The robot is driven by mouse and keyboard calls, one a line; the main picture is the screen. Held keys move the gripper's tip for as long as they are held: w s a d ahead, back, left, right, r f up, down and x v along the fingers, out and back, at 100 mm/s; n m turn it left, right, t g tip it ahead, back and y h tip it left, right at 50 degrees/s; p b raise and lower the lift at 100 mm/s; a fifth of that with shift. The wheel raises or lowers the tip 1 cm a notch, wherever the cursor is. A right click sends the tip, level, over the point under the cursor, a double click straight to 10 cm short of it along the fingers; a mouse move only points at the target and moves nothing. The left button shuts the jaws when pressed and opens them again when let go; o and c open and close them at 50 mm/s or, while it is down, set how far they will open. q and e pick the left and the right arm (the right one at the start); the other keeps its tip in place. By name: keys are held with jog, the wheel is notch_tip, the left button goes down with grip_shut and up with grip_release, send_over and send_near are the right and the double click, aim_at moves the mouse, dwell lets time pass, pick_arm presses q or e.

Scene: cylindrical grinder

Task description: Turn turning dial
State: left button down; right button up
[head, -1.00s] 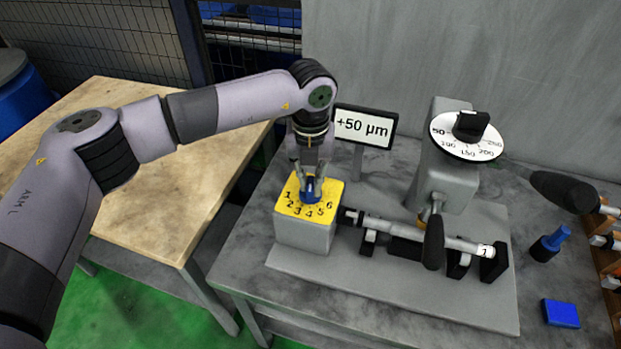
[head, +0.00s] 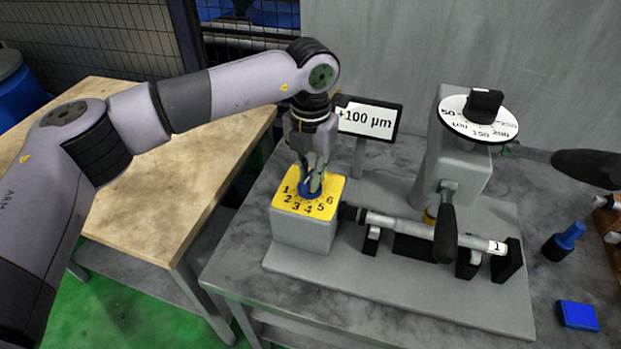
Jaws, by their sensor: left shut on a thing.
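The blue turning dial (head: 308,193) sits on the yellow top face (head: 287,203) of a grey block, ringed by printed numbers 1 to 6. My left gripper (head: 313,182) points down from above and is shut on the blue dial; its fingers hide part of the dial. A display sign (head: 368,118) behind the block reads +100 µm, its left edge partly covered by my left arm. My right gripper does not show.
A white round scale (head: 458,122) with a black knob (head: 484,103) tops a grey column. A cylindrical workpiece (head: 405,227) lies on black supports. A blue block (head: 577,315) and a dark holder (head: 556,248) stand right. A wooden table (head: 150,190) is left.

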pick_arm(q)
jog(key=shift+m, duration=0.5)
jog(key=c, duration=1.6)
grip_release()
notch_tip(320, 180, up, 12)
